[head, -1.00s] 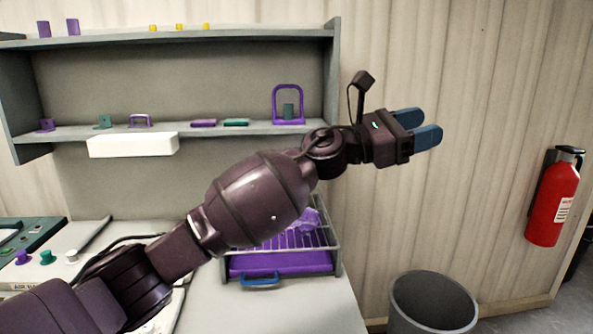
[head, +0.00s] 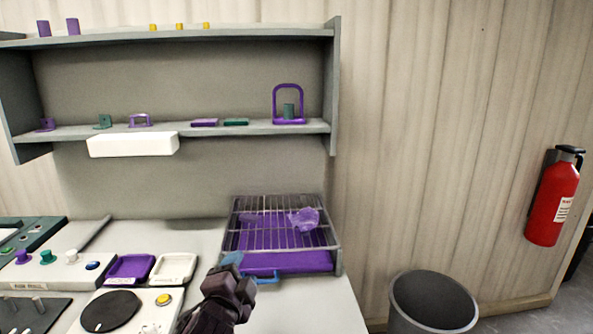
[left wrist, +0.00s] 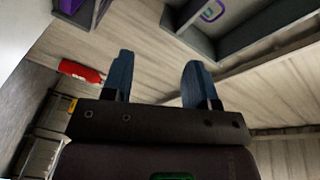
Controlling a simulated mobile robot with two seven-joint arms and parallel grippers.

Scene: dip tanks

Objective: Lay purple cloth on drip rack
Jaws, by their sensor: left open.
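The purple cloth (head: 305,219) is a small crumpled, pale purple piece lying on the right part of the drip rack's wire bars. My left gripper (head: 232,262) is low at the rack's front left corner, apart from the cloth. In the left wrist view, its blue fingers (left wrist: 158,78) are spread with nothing between them. My right gripper is out of view.
Purple and white dishes (head: 130,268) and a black disc (head: 111,311) are left of my gripper. A shelf (head: 235,130) holding small items hangs above the counter. A grey bin (head: 433,303) stands right of the counter, and a red extinguisher (head: 553,205) hangs on the wall.

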